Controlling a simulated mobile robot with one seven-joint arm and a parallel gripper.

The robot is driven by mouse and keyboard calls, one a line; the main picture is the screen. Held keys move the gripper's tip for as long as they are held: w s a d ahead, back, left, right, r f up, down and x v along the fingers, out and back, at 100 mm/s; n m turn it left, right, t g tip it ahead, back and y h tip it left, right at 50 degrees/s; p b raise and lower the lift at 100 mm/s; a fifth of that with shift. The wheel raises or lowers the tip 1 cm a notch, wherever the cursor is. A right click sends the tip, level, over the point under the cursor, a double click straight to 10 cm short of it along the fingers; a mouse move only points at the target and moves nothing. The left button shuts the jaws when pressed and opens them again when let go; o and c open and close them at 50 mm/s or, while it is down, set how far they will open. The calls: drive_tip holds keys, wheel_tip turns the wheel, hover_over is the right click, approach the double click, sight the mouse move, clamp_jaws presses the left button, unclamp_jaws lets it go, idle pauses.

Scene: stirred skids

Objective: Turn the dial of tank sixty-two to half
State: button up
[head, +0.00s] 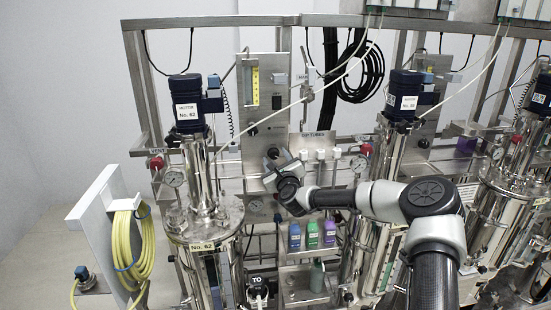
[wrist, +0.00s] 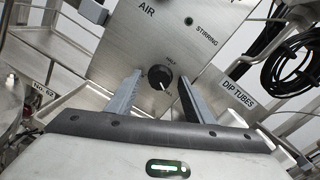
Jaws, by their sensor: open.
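The dial (wrist: 160,77) is a round black knob with a white pointer mark, on a steel panel (wrist: 135,45) lettered AIR and STIRRING. A small HALF label sits above it in the wrist view; the pointer is toward the lower right, away from that label. My gripper (wrist: 160,75) is open, its two grey fingers on either side of the dial with gaps showing. In the head view my gripper (head: 274,162) is at the panel's lower part and partly hides it. Tank sixty-two (head: 204,222), a steel vessel marked No. 62, stands left of the panel.
A blue motor (head: 188,105) tops the tank. Several coloured bottles (head: 312,235) stand on a shelf below my arm. A yellow hose (head: 133,245) hangs on a white board at left. The DIP TUBES rack (head: 319,145) is right of the panel, near my wrist. Black cables (head: 360,70) hang above.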

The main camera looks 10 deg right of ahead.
drive_tip(key=shift+w, duration=0.25)
drive_tip(key=c, duration=1)
drive_tip(key=shift+c, duration=0.2)
